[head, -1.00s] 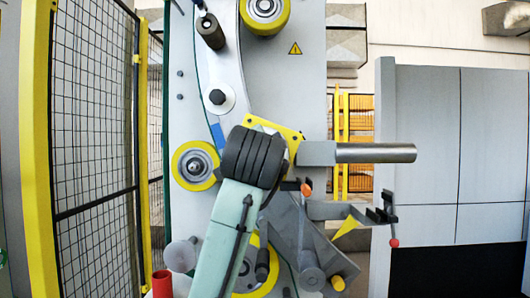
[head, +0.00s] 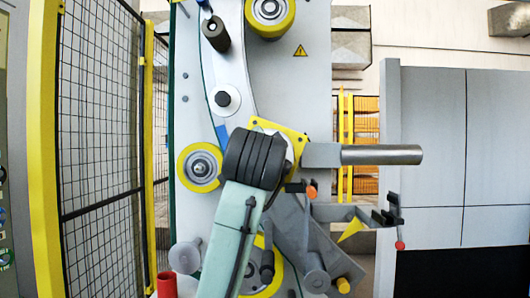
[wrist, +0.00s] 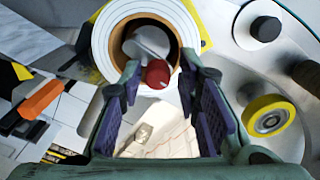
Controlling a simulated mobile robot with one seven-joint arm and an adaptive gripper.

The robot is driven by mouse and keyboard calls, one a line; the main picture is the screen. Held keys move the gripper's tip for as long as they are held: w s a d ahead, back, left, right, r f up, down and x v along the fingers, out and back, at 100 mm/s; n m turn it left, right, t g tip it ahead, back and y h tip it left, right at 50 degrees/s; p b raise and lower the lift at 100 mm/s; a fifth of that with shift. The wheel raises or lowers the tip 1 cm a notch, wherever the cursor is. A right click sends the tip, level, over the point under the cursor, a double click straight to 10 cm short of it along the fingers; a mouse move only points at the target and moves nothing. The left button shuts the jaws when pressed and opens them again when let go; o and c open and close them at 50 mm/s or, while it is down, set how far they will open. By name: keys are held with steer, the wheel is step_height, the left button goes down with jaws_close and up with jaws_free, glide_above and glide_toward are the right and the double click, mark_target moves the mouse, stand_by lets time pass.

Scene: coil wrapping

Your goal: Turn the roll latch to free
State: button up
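In the wrist view, a white roll (wrist: 100,42) with a brown core stands in front of my gripper. A grey piece with a rounded red end (wrist: 157,73) shows at the core's mouth; it may be the roll latch, but I cannot be sure. My gripper (wrist: 157,82) is open, with purple pads on both fingers. The red end appears between the fingertips, with no clear contact. An orange handle (wrist: 41,99) lies to the left of the fingers. In the head view my arm covers the middle of the machine, and the gripper cannot be made out.
A grey machine panel (head: 320,90) carries yellow-rimmed rollers (head: 199,167). A yellow-framed mesh fence (head: 100,110) stands at left. A grey cabinet (head: 430,130) stands at right.

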steer(key=shift+o, duration=0.7)
steer(key=shift+d, duration=0.1)
steer(key=shift+s, duration=0.1)
steer(key=s, duration=1.1)
steer(key=shift+s, duration=0.4)
